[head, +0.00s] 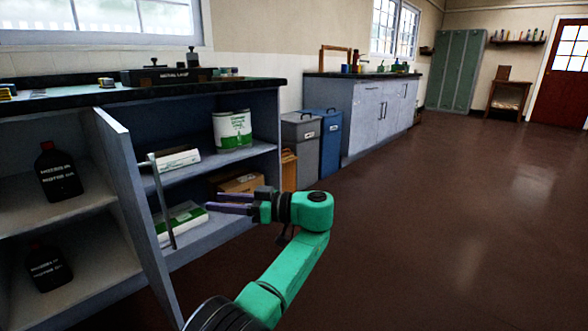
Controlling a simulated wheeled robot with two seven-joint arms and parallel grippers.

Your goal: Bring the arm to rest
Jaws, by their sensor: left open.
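My left arm (270,290), green with black joints, reaches up from the bottom of the head view and bends left at the wrist. Its gripper (212,202) points left, with two purple fingers apart and nothing between them. The fingertips show to the right of the metal handle (161,202) on the open cabinet door (130,200), with a gap between them in the picture. Behind the gripper are the shelves of the open cabinet (262,116). My right gripper is not in view.
The cabinet holds two dark motor oil bottles (58,172), a white-green can (232,130) and boxes (240,182). A grey bin (300,150) and a blue bin (328,140) stand right of it. The brown floor (450,230) on the right is clear.

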